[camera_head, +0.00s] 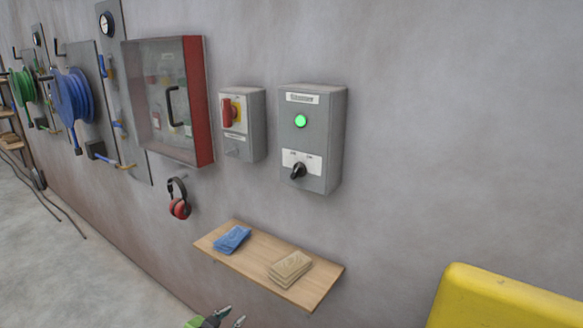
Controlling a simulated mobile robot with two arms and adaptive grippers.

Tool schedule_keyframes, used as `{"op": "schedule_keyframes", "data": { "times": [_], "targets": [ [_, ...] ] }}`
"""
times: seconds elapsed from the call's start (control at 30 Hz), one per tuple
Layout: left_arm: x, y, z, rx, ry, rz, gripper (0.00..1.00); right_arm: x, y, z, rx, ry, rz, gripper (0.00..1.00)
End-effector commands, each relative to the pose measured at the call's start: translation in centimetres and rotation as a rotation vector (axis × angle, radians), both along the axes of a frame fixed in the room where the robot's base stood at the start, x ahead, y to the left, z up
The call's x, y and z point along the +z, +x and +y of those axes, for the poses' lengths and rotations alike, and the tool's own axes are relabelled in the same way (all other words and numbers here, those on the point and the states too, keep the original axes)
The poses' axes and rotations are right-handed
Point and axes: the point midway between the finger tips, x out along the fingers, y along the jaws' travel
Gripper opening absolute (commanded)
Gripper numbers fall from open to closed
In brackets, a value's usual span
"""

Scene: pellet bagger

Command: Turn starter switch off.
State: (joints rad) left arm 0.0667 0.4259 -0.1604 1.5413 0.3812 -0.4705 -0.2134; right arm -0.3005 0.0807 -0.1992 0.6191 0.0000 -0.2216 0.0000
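The starter is a grey wall box (332,140) with a label at the top and a lit green lamp (300,121). Its black rotary switch (298,171) sits low on a white plate; the knob is tilted, and the plate's markings are too small to read. My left gripper (232,315) shows only at the bottom edge, below the shelf and well away from the switch. Its two fingertips are apart with nothing seen between them; the rest is cut off. My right gripper is not in view.
A red-framed cabinet (200,105) and red earmuffs (179,207) are further left. A wooden shelf (255,259) juts out below, holding cloths. A yellow object (500,300) stands at the lower right.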

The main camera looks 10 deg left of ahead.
Motion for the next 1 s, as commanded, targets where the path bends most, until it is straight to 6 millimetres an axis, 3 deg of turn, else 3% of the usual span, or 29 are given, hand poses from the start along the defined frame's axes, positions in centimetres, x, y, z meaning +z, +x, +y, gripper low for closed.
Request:
{"op": "schedule_keyframes", "data": {
  "times": [0.03, 0.2, 0.3, 0.4, 0.5, 0.67, 1.0],
  "targets": [
    [5.8, 1.6, -0.5, -0.031, 0.009, -0.074, 0.26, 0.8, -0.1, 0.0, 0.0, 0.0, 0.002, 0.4],
    [22.0, 3.5, -3.6, -0.151, 0.041, -0.289, 0.26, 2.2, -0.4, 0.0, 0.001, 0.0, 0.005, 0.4],
    [29.6, 2.7, -5.6, -0.22, 0.067, -0.392, 0.26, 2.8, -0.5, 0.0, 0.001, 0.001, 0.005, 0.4],
    [35.1, 1.5, -7.4, -0.278, 0.092, -0.468, 0.26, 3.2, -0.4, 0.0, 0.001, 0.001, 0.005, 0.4],
    [38.3, 0.4, -8.6, -0.316, 0.11, -0.516, 0.26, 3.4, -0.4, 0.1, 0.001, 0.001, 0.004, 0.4],
    [40.1, 0.1, -9.5, -0.338, 0.119, -0.543, 0.26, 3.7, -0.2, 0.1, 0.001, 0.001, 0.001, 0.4],
    [40.4, 5.6, -11.8, -0.336, 0.115, -0.543, 0.26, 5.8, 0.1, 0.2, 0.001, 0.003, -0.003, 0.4]
  ]
}}
